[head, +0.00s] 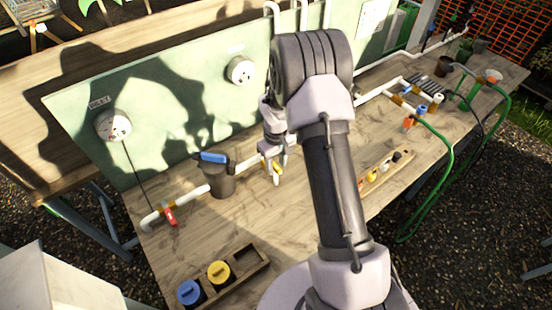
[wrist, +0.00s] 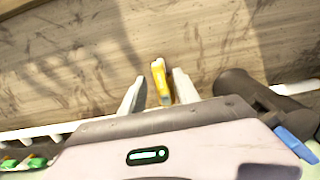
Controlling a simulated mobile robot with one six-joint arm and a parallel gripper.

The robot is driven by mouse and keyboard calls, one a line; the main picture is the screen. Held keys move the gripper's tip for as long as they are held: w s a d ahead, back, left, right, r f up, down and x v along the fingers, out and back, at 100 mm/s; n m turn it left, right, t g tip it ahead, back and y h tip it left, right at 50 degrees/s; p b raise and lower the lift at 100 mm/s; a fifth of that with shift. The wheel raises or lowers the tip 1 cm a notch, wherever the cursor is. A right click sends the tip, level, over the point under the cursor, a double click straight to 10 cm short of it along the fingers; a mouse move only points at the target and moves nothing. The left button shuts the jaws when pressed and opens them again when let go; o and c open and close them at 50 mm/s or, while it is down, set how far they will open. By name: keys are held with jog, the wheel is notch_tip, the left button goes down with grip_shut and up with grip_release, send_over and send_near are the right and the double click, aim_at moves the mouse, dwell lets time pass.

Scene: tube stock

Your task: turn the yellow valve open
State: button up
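The yellow valve's handle (head: 277,174) shows just below my gripper, near the white pipe to the right of the black filter housing. It points away from the pipe, toward the table's front. My gripper (head: 275,155) is low over the bench at the pipe. In the wrist view, the yellow handle (wrist: 159,80) stands between the two pale fingers of my gripper (wrist: 158,92). The fingers are open, with a narrow gap on each side of the handle. The valve's body is mostly hidden by my gripper.
The black housing (head: 217,182) with a blue top stands close on the left. A red valve handle (head: 169,214) sits further left on the white pipe (head: 190,196). A green backboard (head: 180,110) with gauges rises behind. A wooden tray (head: 240,277) holds blue and yellow caps at the front.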

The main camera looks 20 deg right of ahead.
aim_at(276, 166)
notch_tip(276, 166, up, 17)
jog(key=p, duration=0.2)
jog(key=shift+r+p, duration=0.15)
jog(key=shift+p, duration=0.15)
